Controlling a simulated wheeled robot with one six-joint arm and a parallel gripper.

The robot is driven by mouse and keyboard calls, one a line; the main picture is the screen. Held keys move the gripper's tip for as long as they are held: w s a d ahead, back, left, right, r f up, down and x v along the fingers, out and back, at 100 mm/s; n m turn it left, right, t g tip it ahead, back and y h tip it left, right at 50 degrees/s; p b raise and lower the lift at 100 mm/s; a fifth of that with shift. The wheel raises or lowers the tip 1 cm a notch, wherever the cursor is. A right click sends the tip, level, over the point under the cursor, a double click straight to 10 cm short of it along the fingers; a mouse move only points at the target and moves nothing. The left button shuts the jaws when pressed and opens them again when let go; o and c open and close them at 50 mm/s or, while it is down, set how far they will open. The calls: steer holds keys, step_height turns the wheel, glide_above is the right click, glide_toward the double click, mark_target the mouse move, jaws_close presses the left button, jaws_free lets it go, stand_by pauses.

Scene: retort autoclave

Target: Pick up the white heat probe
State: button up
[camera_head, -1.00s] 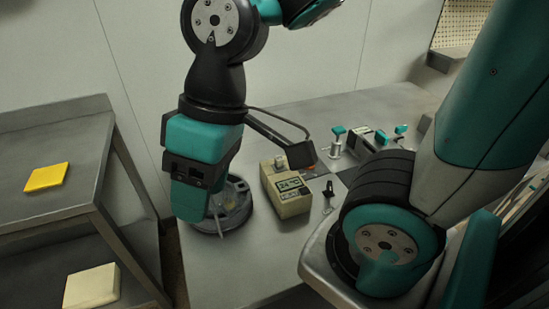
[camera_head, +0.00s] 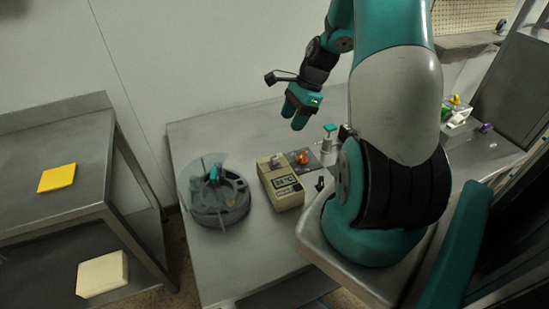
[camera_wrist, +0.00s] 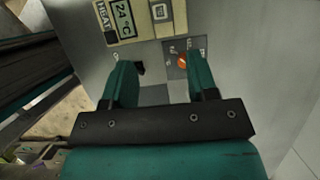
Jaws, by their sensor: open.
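The heat meter is a cream box (camera_head: 280,183) on the metal table, with a display; in the wrist view (camera_wrist: 122,22) it reads 24 °C beside the word HEAT. A small pale piece (camera_head: 276,161) stands on its back end, and a pale block shows there in the wrist view (camera_wrist: 160,11). I cannot tell whether this is the white heat probe; no other clear probe shows. My gripper (camera_head: 298,118) is above the table, behind and right of the meter. Its teal fingers (camera_wrist: 160,78) are apart with nothing between them.
An orange knob (camera_head: 302,158) on a dark plate lies right of the meter, with a small black lever (camera_head: 320,184) nearer. A round grey device with a clear cover (camera_head: 220,203) stands left. A teal-capped fixture (camera_head: 329,143) stands at right.

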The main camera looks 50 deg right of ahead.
steer(key=p, duration=0.2)
glide_toward(275, 156)
steer(key=x, duration=0.5)
steer(key=shift+p+x, duration=1.1)
steer(key=shift+x, duration=1.6)
jaws_close()
